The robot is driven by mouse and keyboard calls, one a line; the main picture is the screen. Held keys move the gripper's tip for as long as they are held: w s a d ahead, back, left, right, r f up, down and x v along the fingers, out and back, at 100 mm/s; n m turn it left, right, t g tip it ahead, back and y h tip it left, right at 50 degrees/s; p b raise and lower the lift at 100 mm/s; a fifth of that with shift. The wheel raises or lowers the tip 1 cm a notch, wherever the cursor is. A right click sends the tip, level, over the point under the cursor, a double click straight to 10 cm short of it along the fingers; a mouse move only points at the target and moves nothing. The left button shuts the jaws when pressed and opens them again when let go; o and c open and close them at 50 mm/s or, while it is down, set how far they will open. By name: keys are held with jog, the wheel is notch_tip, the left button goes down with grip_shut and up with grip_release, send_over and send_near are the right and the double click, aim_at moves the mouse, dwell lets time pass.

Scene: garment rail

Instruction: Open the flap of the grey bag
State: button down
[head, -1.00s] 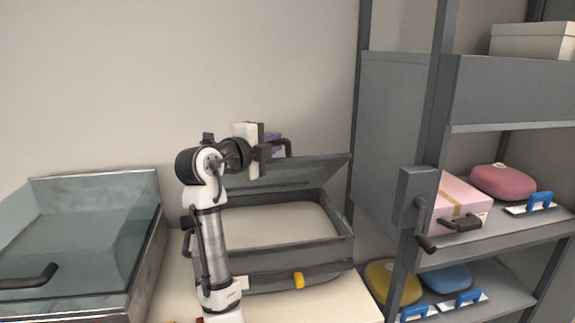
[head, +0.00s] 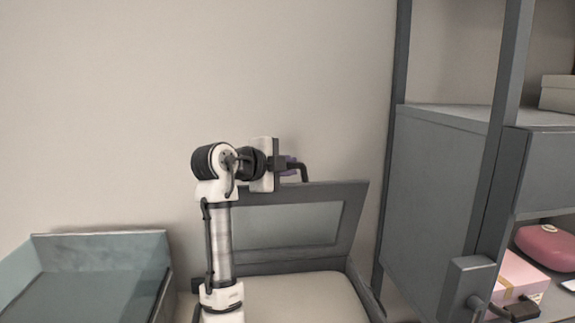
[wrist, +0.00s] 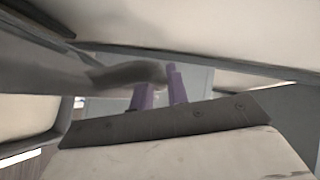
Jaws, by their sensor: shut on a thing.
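The grey bag's open body (head: 372,298) stands at the lower middle of the head view, with a pale interior or contents showing; its front is cut off below. Its flap (head: 350,210) is raised steeply at the back, a grey frame around a paler panel. A dark handle (head: 304,173) sits at the flap's upper edge. My gripper (head: 290,164) is at this handle, shut on it, with its purple fingers partly hidden in the head view. In the wrist view the purple fingers (wrist: 158,85) close around the dark handle (wrist: 124,75).
An open grey-blue container (head: 100,238) stands at the left. At the right is a grey shelf unit (head: 435,190) with a pink box (head: 520,278), a rounded pink case (head: 548,243) and a pale box (head: 558,95). The wall above the flap is clear.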

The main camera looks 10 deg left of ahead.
jog(key=shift+f, duration=0.15)
jog(key=c, duration=1.6)
grip_release()
jog(key=shift+w, duration=0.1)
jog(key=shift+c, duration=0.2)
jog(key=b+v, duration=0.5)
jog(key=v, duration=0.9)
jog(key=shift+w, duration=0.1)
